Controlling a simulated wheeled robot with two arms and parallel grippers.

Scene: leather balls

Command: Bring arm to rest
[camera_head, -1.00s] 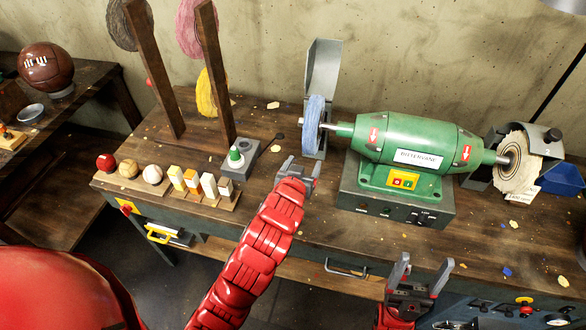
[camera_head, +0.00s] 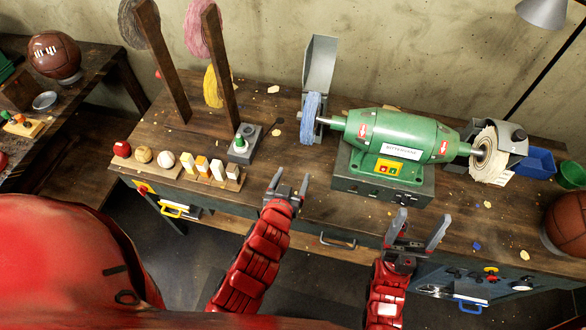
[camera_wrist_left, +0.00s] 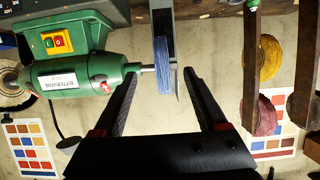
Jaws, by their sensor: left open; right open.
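My left gripper (camera_head: 287,184) is open and empty in the head view.
Small balls and blocks (camera_head: 185,165) line the bench's left part beside a switch box with a green knob (camera_head: 241,144). Wooden posts (camera_head: 221,65) hold coloured wheels. A brown ball (camera_head: 54,56) sits on the left table, another (camera_head: 566,225) at the right edge. A drawer handle (camera_head: 338,242) juts out.

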